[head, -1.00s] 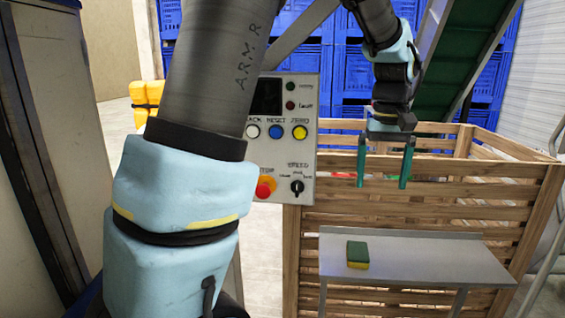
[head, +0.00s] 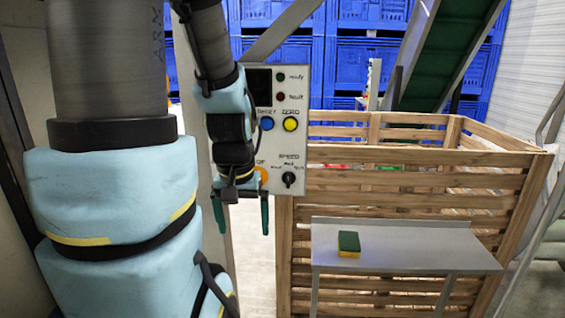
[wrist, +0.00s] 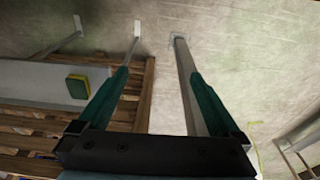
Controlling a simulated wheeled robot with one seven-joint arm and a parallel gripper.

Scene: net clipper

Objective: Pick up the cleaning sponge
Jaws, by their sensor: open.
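The cleaning sponge (head: 349,245) is a small block, dark green on top and yellow below. It lies on a grey metal shelf table (head: 420,250) in front of a wooden crate. In the wrist view the sponge (wrist: 78,87) shows left of my fingers, on the pale table top (wrist: 40,80). My gripper (head: 241,215) hangs with its two green fingers pointing down, to the left of the table and higher than the sponge. In the wrist view my gripper (wrist: 160,78) has its fingers wide apart with nothing between them.
A slatted wooden crate (head: 420,180) stands right behind the table. A control panel (head: 290,130) on a post is close behind my gripper. Blue crates (head: 350,65) and a green conveyor (head: 448,50) are farther back. Floor is clear left of the table.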

